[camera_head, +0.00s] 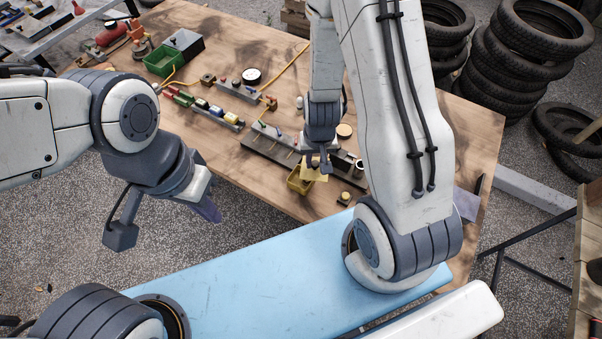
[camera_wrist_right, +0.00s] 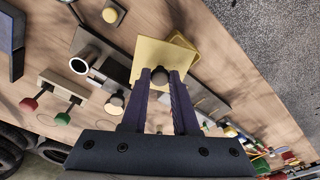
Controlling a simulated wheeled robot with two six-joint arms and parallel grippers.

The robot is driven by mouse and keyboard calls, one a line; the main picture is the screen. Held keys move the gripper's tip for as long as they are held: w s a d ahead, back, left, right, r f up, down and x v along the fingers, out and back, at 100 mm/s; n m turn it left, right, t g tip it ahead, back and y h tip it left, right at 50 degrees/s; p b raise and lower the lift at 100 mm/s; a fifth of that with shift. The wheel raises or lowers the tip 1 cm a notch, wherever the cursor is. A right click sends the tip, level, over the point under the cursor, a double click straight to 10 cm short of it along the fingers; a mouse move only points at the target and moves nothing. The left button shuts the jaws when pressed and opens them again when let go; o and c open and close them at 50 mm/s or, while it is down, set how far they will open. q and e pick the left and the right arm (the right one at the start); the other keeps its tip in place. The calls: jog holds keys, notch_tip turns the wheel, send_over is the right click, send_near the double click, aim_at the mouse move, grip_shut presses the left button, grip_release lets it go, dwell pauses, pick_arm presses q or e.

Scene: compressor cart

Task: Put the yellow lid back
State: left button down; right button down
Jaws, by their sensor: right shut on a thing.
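The yellow lid (camera_wrist_right: 150,55) is a flat plate with a dark knob (camera_wrist_right: 159,76) on it. My right gripper (camera_wrist_right: 160,82) is shut on the knob. In the head view the lid (camera_head: 318,172) shows below my right gripper (camera_head: 317,168), above and beside the yellow box (camera_head: 298,184). In the right wrist view a yellow edge of the box (camera_wrist_right: 186,42) shows past the lid, which covers most of it. I cannot tell whether lid and box touch. My left gripper (camera_head: 207,208) is off the table's front edge, apart from everything; its fingers' opening is unclear.
The wooden table (camera_head: 400,150) holds a dark rail with fittings (camera_head: 275,150) behind the box. A yellow button block (camera_head: 345,198) stands to its right. A green bin (camera_head: 160,60) and hoses are further left. A light blue surface (camera_head: 230,275) lies in front.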

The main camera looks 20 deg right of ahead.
jog(key=w+a+f+p, duration=0.1)
jog(key=w+a+f, duration=0.1)
jog(key=w, duration=0.1)
jog(key=shift+a+f, duration=0.1)
jog(key=shift+a, duration=0.25)
notch_tip(320, 180, down, 4)
jog(key=shift+f, duration=0.1)
jog(key=shift+f, duration=0.15)
jog(key=c, duration=0.7)
grip_release()
